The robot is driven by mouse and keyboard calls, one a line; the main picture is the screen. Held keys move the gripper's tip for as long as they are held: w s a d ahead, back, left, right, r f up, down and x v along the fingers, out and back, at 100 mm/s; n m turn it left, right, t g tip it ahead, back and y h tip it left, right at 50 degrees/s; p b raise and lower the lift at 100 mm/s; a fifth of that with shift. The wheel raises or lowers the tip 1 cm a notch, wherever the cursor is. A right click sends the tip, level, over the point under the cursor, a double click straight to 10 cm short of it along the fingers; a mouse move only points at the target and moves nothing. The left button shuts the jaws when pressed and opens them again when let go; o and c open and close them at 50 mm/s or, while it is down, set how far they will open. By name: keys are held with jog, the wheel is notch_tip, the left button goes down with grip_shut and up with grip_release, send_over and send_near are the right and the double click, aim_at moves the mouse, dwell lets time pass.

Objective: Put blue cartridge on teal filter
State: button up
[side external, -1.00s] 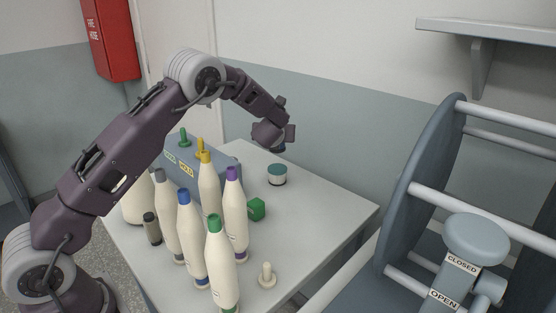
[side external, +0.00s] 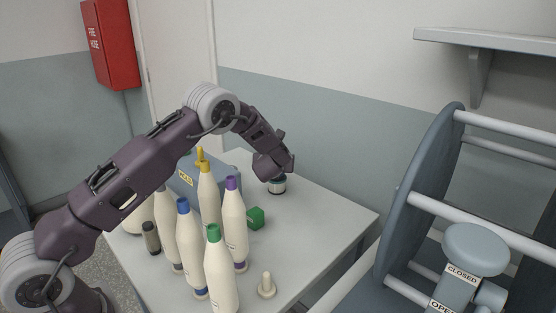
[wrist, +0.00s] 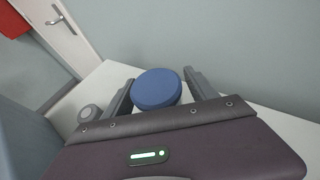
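The blue cartridge (wrist: 157,88) shows as a round blue disc between the two fingertips of my gripper (wrist: 158,78) in the wrist view. The fingers sit close on both sides of it and appear shut on it. In the side view my gripper (side external: 276,170) points down directly over the teal filter (side external: 278,188), a short, pale round piece on the table. The gripper is very close above the filter. The filter's teal top is mostly covered, and I cannot tell whether cartridge and filter touch. The cartridge hides the filter in the wrist view.
Several cream bottles with coloured caps (side external: 190,245) stand left of the filter. The table right of the filter is clear. A large blue-grey frame (side external: 410,200) stands at right.

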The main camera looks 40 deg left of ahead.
jog(key=shift+s+d+r, duration=0.1)
jog(key=shift+d+r, duration=0.05)
jog(key=shift+r, duration=0.1)
jog(key=v, duration=1.1)
jog(key=shift+s+d, duration=0.25)
